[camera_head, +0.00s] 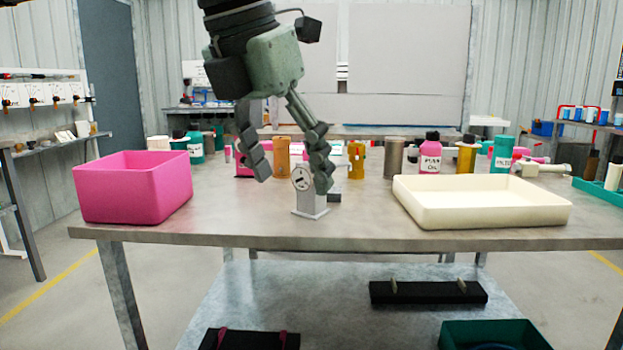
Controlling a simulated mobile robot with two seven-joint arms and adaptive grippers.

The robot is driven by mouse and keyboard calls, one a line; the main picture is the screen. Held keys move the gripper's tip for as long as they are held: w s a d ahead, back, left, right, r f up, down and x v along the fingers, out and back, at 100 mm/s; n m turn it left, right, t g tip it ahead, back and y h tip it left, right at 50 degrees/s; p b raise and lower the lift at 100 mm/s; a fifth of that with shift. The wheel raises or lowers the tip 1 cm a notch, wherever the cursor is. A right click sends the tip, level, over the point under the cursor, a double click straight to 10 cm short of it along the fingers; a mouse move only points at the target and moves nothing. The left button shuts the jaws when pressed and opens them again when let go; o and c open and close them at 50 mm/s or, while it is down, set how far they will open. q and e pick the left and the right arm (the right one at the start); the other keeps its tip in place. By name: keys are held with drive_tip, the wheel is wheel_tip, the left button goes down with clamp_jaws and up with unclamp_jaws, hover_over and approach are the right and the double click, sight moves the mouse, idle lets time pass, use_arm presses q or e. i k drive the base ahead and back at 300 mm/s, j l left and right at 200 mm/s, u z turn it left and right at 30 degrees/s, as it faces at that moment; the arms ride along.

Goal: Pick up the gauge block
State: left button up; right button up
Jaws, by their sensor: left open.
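The gauge block (309,203) appears to be the small pale grey block with a round white dial, standing upright on a flat base near the front middle of the workbench (265,222). My left gripper (292,183) comes down from above with its two fingers spread open. The right-hand finger overlaps the dial's right side and part of the block. The left-hand finger hangs to the left, apart from the block. I cannot tell whether the right-hand finger touches it. My right gripper is out of view.
A pink bin (135,190) stands left and a cream tray (480,204) right on the bench. A small dark piece (334,198) sits right beside the block. Orange cylinders (282,156), a grey cylinder (394,160) and a pink bottle (430,156) stand behind. The front strip between bin and tray is mostly clear.

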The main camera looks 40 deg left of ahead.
sight(309, 205)
drive_tip(key=i+j, duration=0.75)
